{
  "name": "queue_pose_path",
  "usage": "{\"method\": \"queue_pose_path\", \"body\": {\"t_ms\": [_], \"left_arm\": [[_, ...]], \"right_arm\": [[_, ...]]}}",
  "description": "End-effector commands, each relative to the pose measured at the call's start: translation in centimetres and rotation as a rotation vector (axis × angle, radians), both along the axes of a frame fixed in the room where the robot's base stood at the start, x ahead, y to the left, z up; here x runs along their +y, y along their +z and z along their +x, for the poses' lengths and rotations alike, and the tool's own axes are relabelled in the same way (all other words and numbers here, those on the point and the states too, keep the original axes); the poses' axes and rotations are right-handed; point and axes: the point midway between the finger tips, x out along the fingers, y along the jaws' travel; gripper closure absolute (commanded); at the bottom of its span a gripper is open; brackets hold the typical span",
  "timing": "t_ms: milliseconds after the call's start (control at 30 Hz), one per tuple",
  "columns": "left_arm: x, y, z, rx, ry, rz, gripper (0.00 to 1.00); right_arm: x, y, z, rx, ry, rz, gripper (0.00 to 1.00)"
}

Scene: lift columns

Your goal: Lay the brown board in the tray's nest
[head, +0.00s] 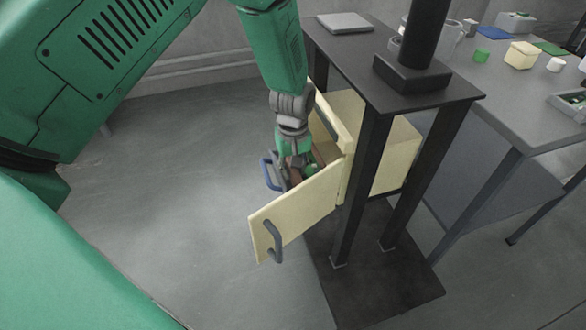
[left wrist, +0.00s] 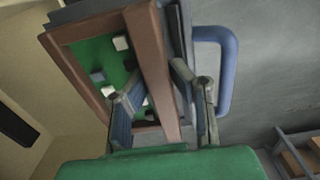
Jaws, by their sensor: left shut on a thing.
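A brown-edged board (left wrist: 152,70) with a green face and small white and dark blocks on it shows in the left wrist view. My left gripper (left wrist: 165,110) is shut on its brown edge, with one finger on each side. In the head view my left gripper (head: 292,165) points down beside the open cream cabinet, and the board (head: 293,178) is mostly hidden behind it. A grey part with a blue handle (left wrist: 228,70) lies close along the board. The blue handle also shows in the head view (head: 266,174). I cannot tell which thing is the tray's nest. My right gripper is out of view.
The open cream door (head: 300,212) with a grey handle stands close to my gripper. The cabinet (head: 398,155) sits between the dark legs of a stand (head: 385,75). A grey table (head: 510,95) with several small objects is at the right. The floor at left is clear.

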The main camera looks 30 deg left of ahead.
Motion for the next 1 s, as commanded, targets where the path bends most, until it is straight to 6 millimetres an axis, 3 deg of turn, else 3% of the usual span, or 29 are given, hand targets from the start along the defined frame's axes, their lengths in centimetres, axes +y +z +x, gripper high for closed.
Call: {"method": "queue_pose_path", "body": {"t_ms": [700,1000], "left_arm": [[0.0,4.0,0.1,-0.005,-0.001,-0.004,1.0],[0.0,4.2,0.1,-0.004,-0.001,-0.002,1.0]], "right_arm": [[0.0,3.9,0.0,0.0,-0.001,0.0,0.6],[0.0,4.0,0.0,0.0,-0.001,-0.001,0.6]]}}
